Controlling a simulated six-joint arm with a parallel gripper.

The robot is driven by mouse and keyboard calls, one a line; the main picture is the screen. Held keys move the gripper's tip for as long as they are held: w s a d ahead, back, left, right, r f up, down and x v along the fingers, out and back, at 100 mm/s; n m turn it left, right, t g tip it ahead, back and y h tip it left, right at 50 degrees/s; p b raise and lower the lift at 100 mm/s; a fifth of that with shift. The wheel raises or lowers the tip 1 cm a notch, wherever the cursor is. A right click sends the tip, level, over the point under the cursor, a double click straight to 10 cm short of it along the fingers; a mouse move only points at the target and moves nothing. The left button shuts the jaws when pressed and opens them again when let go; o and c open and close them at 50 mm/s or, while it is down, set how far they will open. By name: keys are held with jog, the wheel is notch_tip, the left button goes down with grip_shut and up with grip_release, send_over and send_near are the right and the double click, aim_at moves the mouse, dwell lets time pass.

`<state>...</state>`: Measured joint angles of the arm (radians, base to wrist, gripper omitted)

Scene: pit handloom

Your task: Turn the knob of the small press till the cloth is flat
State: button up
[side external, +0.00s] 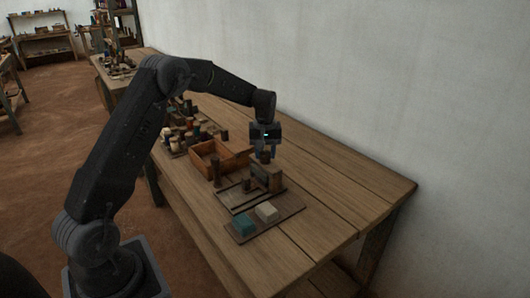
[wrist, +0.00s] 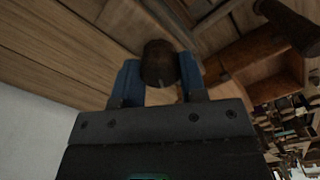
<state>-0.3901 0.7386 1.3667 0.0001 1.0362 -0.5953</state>
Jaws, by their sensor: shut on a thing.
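The small wooden press (side external: 266,177) stands on the bench, near the middle of the side view. Its dark brown round knob (wrist: 159,63) sits between the two blue fingers of my gripper (wrist: 158,80) in the wrist view. My gripper also shows above the press in the side view (side external: 265,150), pointing down and shut on the knob. A teal cloth block (side external: 243,223) and a cream block (side external: 266,211) lie on a flat board in front of the press. I cannot make out any cloth inside the press.
An open wooden box (side external: 212,160) stands just left of the press. Several spools and small pots (side external: 185,135) crowd the bench farther left. The bench top (side external: 340,190) right of the press is clear up to the white wall (side external: 400,80).

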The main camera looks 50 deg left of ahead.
aim_at(265, 152)
jog(key=m, duration=0.5)
jog(key=shift+m, duration=0.3)
dwell(0.4)
jog(key=o, duration=0.9)
notch_tip(265, 152, up, 14)
jog(key=shift+f, duration=0.1)
dwell(0.4)
